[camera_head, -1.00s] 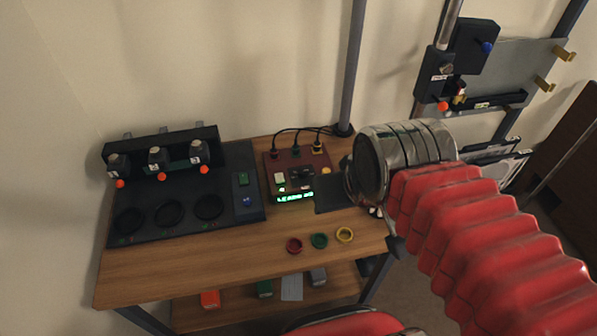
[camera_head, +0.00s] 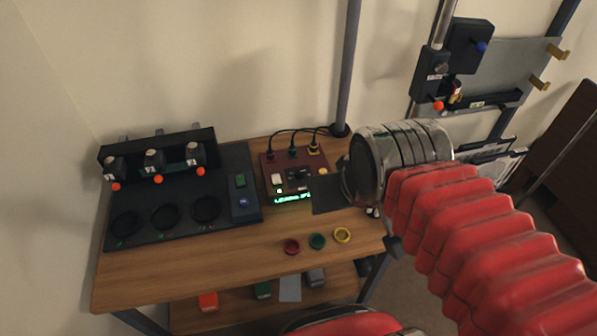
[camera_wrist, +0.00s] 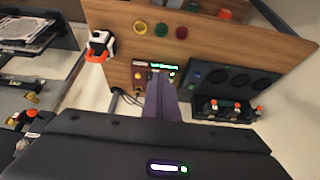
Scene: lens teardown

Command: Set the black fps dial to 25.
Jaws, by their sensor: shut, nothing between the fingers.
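The black fps dial (camera_head: 298,175) sits on top of a dark red control box (camera_head: 268,166) at the back of the wooden bench. Its pointer and scale are too small to read. A green lit display (camera_head: 292,198) is on the box's front edge, with text too blurred to read surely. My gripper (camera_wrist: 161,78) is shut and empty; its fingers point at the box in the wrist view and hide part of it. In the head view a dark flat shape at the end of my arm, just right of the box, appears to be the gripper. I cannot tell whether it touches the dial.
Black, green and yellow plugs with cables (camera_head: 292,152) stand along the box's back edge. A dark station (camera_head: 230,222) with round recesses lies left. Red, green and yellow rings (camera_head: 317,241) lie in front on the bench (camera_head: 220,263). A grey pole (camera_head: 347,70) rises behind.

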